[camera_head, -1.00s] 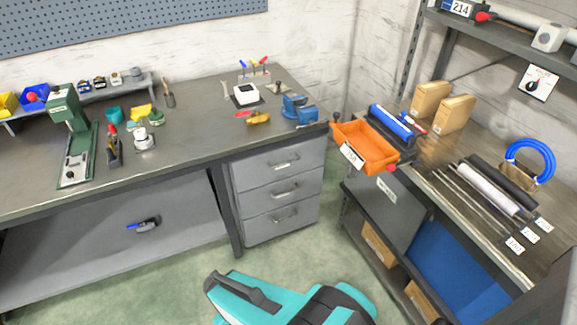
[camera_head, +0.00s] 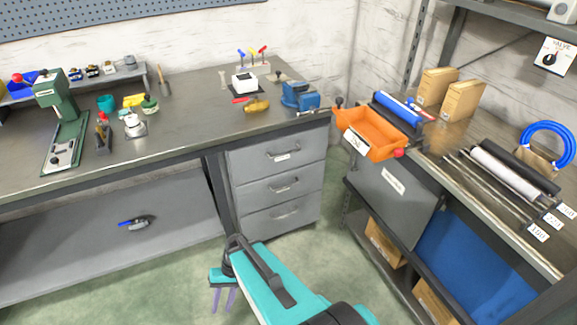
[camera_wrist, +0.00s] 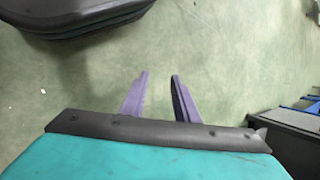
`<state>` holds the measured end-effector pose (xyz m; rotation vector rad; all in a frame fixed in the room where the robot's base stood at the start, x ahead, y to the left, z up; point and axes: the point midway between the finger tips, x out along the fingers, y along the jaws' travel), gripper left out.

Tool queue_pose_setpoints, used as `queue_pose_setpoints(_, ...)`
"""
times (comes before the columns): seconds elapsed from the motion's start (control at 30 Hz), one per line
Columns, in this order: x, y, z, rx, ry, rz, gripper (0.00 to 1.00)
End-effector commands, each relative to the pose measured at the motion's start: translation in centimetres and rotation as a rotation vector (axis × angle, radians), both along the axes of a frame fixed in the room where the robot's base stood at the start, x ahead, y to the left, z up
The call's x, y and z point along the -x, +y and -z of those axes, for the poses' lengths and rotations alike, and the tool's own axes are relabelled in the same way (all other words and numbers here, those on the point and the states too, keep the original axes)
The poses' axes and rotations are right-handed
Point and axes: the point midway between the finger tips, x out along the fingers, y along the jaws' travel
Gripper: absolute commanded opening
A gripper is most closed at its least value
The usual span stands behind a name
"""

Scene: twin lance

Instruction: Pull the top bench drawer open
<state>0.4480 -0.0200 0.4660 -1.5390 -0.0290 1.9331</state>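The top bench drawer (camera_head: 279,157) is the uppermost of three grey drawers under the right end of the workbench. It looks shut, its front level with the two below. Its metal bar handle (camera_head: 283,153) runs across the front above a small white label. My gripper (camera_head: 222,299) hangs low over the green floor, in front of and below the drawers, well apart from the handle. In the wrist view its two purple fingers (camera_wrist: 160,85) are spread with only floor between them. The drawer does not show in the wrist view.
A dark bench leg (camera_head: 221,195) stands left of the drawers. At right, an orange bin (camera_head: 367,133) sits at the edge of the side bench (camera_head: 440,170). A blue vise (camera_head: 299,96) stands on the workbench above the drawers. The floor before the drawers is open.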

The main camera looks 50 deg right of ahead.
Motion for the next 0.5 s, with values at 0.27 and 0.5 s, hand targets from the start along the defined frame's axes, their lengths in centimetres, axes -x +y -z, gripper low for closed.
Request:
queue_pose_setpoints(0.27, -7.0, -5.2, 0.5, -0.132, -0.165, 0.241, 0.28)
queue_pose_setpoints(0.5, -11.8, -11.4, -1.0, -0.231, -0.326, 0.431, 0.28)
